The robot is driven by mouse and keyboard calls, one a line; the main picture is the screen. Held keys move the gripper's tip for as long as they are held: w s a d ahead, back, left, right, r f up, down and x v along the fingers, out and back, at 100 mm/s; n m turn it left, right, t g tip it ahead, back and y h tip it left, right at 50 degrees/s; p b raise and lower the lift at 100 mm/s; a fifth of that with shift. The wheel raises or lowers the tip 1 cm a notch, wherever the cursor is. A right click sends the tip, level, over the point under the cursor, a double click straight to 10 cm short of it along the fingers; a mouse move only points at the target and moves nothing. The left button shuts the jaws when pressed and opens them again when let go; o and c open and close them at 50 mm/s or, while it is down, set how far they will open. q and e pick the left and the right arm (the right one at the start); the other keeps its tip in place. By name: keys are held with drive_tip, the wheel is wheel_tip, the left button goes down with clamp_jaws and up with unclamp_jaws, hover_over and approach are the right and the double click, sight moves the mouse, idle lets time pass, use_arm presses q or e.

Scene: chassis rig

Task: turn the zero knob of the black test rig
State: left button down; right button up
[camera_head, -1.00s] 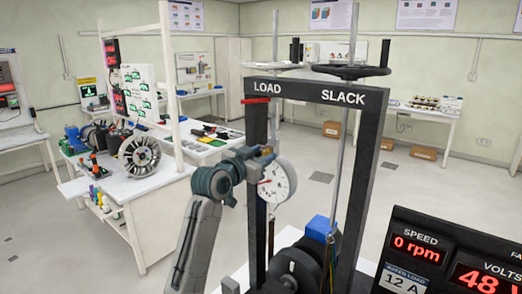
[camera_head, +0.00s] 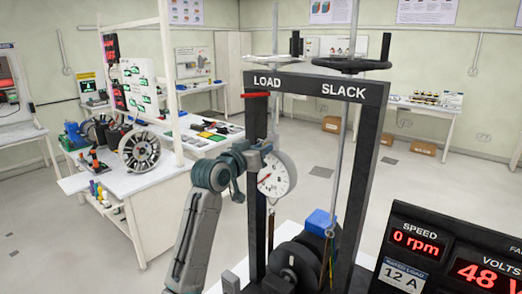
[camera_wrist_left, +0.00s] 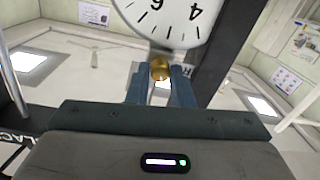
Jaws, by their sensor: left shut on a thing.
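The black test rig (camera_head: 361,160) stands right of centre in the head view, with LOAD and SLACK on its top beam. A round white dial gauge (camera_head: 280,176) with a red needle hangs inside its left post. In the left wrist view the gauge face (camera_wrist_left: 172,18) is upside down, and the small brass zero knob (camera_wrist_left: 159,69) sits at its rim. My left gripper (camera_wrist_left: 160,80) is shut on this knob, a blue finger on each side. In the head view my left gripper (camera_head: 263,150) is at the gauge's upper left and hides the knob. My right gripper is out of view.
A black handwheel (camera_head: 349,66) tops the rig. A black drum (camera_head: 296,262) and a blue block (camera_head: 321,222) sit below the gauge. A display panel (camera_head: 450,250) fills the lower right. A white bench (camera_head: 140,185) stands at left.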

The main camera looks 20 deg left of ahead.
use_arm(q)
drive_tip(key=shift+r+n, duration=0.1)
drive_tip(key=shift+n, duration=0.6)
drive_tip(key=c, duration=1.3)
unclamp_jaws()
drive_tip(key=shift+s, duration=0.1)
drive_tip(key=b+v, duration=0.5)
drive_tip(key=v, duration=0.5)
drive_tip(key=shift+s+a, duration=0.2)
drive_tip(key=shift+s, duration=0.15)
